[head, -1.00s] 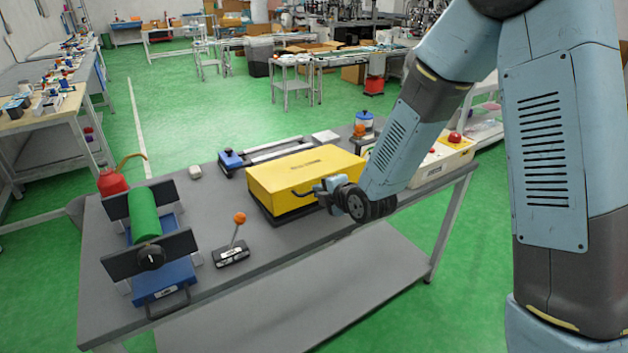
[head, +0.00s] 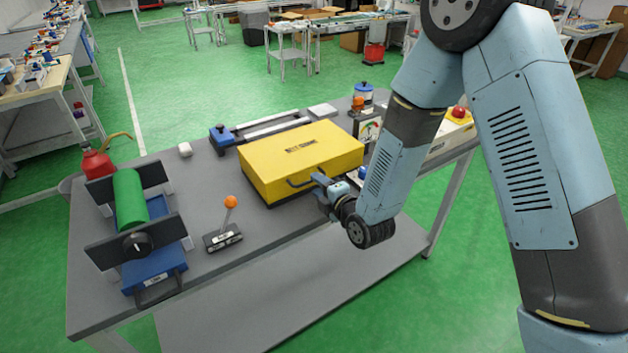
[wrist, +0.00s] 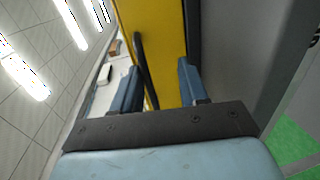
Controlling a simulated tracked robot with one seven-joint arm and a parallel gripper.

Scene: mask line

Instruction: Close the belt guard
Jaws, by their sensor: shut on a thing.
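The belt guard (head: 300,155) is a yellow box-shaped cover on the grey bench. It sits low, with only a thin dark strip under its front edge. Whether it is fully seated I cannot tell. Its black handle (head: 297,184) is on the front face. My gripper (head: 318,180) is at the right end of this handle, shut on it. In the wrist view the dark handle bar (wrist: 143,62) runs between my two blue fingers (wrist: 158,84), nearer the left one, with the yellow guard (wrist: 166,45) beyond. The guard's inside is hidden.
A lever with an orange knob (head: 230,201) stands left of the guard. A green roller (head: 130,198) in a blue-based fixture is farther left. A blue-ended rail (head: 262,128) lies behind. A red-button box (head: 452,125) is at right. The bench's front edge lies below my gripper.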

